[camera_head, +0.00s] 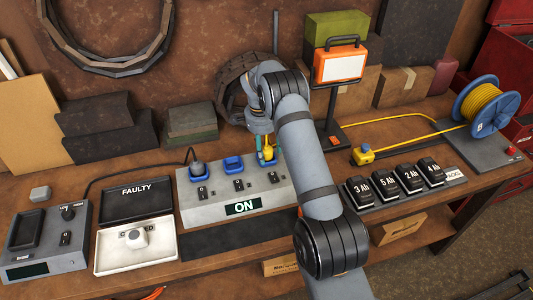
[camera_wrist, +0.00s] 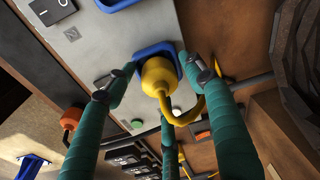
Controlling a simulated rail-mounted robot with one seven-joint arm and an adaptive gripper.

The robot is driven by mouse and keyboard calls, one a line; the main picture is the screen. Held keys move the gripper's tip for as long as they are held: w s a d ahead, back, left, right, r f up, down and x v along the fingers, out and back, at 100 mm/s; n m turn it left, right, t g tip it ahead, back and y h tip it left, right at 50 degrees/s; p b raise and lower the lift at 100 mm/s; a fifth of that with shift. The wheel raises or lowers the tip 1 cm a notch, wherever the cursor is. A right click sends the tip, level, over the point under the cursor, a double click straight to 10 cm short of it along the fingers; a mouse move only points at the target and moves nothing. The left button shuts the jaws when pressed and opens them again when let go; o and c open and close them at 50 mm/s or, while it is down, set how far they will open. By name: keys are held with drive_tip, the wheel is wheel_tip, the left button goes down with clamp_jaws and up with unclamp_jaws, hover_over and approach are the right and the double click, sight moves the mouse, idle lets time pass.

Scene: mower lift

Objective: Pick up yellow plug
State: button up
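The yellow plug (camera_head: 268,153) sits in the right-hand blue socket of the grey power strip (camera_head: 210,208), whose display reads ON. In the wrist view the plug (camera_wrist: 157,76) stands in its blue socket (camera_wrist: 150,50), with a yellow cable curving off to the right. My gripper (camera_head: 267,147) is over that socket, pointing down. In the wrist view its teal fingers (camera_wrist: 158,68) are spread around the plug, with visible gaps at the left and right. They look open and hold nothing. My arm hides part of the strip's right end in the head view.
A dark plug (camera_head: 198,169) fills the left socket; the middle blue socket (camera_head: 233,163) looks empty. Battery packs (camera_head: 385,185) stand to the right. FAULTY tray (camera_head: 137,200) lies left.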

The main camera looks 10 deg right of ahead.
drive_tip(key=c, duration=1)
drive_tip(key=shift+c, duration=0.5)
